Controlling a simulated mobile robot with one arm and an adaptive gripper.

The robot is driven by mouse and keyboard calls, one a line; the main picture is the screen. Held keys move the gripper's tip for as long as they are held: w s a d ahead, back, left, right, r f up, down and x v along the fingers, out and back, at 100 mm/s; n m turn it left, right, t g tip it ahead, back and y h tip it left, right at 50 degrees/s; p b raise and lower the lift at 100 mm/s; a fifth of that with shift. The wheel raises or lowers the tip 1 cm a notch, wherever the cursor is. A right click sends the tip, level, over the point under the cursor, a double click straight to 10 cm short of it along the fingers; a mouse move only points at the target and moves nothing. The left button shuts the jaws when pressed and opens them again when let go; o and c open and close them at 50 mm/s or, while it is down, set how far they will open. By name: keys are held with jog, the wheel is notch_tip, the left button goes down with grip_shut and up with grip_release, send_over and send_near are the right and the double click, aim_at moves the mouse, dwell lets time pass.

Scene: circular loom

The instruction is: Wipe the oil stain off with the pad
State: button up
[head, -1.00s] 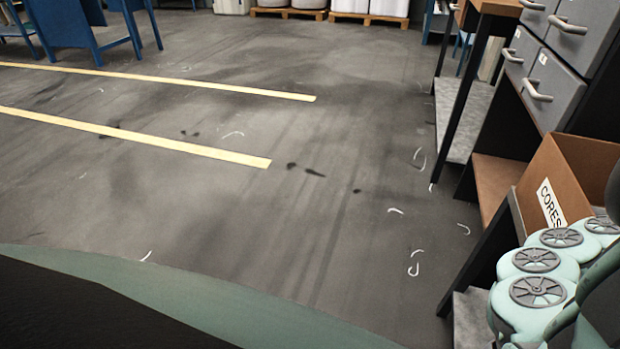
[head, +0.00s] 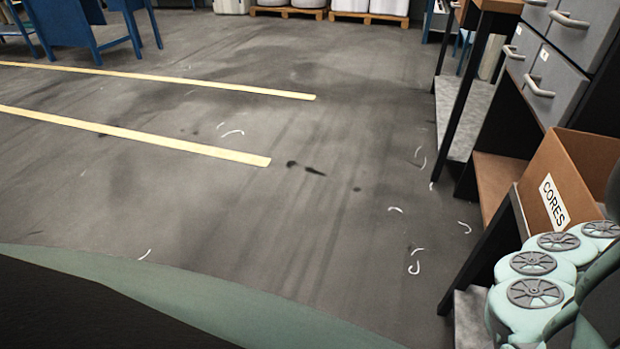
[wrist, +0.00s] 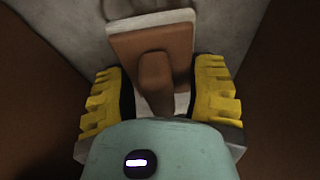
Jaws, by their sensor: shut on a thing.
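In the wrist view, my gripper (wrist: 160,76) has its two yellow ridged fingers on either side of the pad's brown handle (wrist: 156,82) and is shut on it. The pad (wrist: 150,22) is a brown block with a pale edge, held in front of a grey surface. I cannot tell whether it touches that surface. Small dark spots (head: 314,172) lie on the floor in the head view; I cannot tell whether they are the oil stain. No stain shows clearly in the wrist view, where the pad hides part of the surface.
A cardboard box marked CORES (head: 565,180) stands at the right, partly behind my arm. Grey drawers (head: 560,50) and a dark-framed bench with shelves (head: 500,185) line the right side. Yellow lines (head: 130,137) and pale curled scraps (head: 415,262) are on the floor. The floor's middle is open.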

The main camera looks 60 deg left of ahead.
jog(key=shift+s+a+r+p, duration=0.15)
jog(key=shift+a+p, duration=0.15)
jog(key=shift+p, duration=0.25)
jog(key=shift+s+a+r+p, duration=0.1)
jog(key=shift+s+a+p, duration=0.6)
jog(key=shift+p, duration=0.45)
jog(key=shift+s+a+p, duration=0.25)
jog(key=shift+a+p, duration=0.1)
jog(key=shift+a, duration=0.15)
jog(key=shift+s+a+p, duration=0.55)
jog(key=shift+a+p, duration=0.1)
jog(key=shift+p, duration=0.3)
jog(key=shift+s+a+f+p, duration=0.3)
jog(key=shift+s+a+p, duration=0.3)
jog(key=shift+a, duration=0.15)
jog(key=shift+s+a+r+p, duration=0.15)
jog(key=shift+s+a+p, duration=0.2)
jog(key=shift+a+p, duration=0.35)
jog(key=shift+s+a+p, duration=0.65)
jog(key=shift+p, duration=0.35)
jog(key=shift+f, duration=0.2)
